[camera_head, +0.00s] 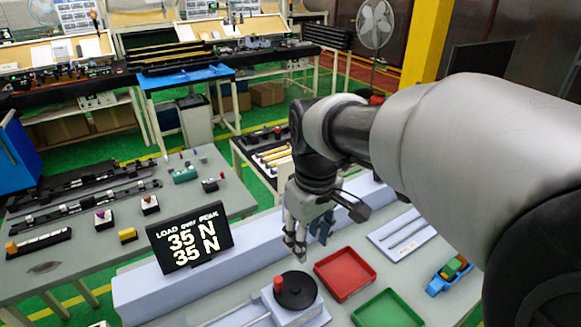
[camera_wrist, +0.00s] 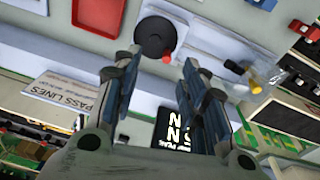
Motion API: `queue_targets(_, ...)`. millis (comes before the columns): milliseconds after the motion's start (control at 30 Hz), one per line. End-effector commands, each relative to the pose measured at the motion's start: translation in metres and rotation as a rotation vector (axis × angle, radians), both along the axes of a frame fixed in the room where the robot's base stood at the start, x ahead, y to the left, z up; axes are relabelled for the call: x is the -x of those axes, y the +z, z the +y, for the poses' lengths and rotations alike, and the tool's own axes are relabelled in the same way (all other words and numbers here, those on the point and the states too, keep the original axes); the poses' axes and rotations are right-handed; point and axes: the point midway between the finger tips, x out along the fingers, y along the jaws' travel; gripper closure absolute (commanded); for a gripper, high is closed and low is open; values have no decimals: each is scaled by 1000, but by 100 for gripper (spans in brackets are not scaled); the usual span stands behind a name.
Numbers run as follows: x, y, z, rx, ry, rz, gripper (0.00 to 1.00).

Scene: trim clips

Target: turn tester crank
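The tester crank is a black round disc (camera_head: 297,291) with a red knob (camera_head: 278,284) at its left edge, on a pale block at the front of the bench. In the wrist view the disc (camera_wrist: 154,36) and its red knob (camera_wrist: 166,59) lie beyond the fingertips. My gripper (camera_head: 301,246) hangs above and behind the crank, apart from it. In the wrist view my gripper (camera_wrist: 160,66) has its fingers spread with nothing between them. The black display (camera_head: 190,239) reads "LOAD over PEAK", 35 N and 35 N.
A red tray (camera_head: 344,274) and a green tray (camera_head: 388,310) lie right of the crank. A blue holder (camera_head: 449,275) with a green part is farther right. A long pale raised beam (camera_head: 150,291) runs behind the crank. A grey side table (camera_head: 85,251) with small fixtures stands left.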

Motion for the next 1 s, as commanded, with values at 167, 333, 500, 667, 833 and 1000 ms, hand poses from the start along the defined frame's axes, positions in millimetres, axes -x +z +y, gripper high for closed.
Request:
queue_targets(167,-31,-25,45,31,166,66,61)
queue_targets(333,-42,-39,65,42,238,91,61)
queue_targets(500,-43,-53,67,45,248,97,61)
queue_targets(667,-42,-83,66,44,246,98,61)
queue_targets(833,-42,-121,66,45,245,99,61)
queue_targets(1000,-42,-158,66,45,244,99,61)
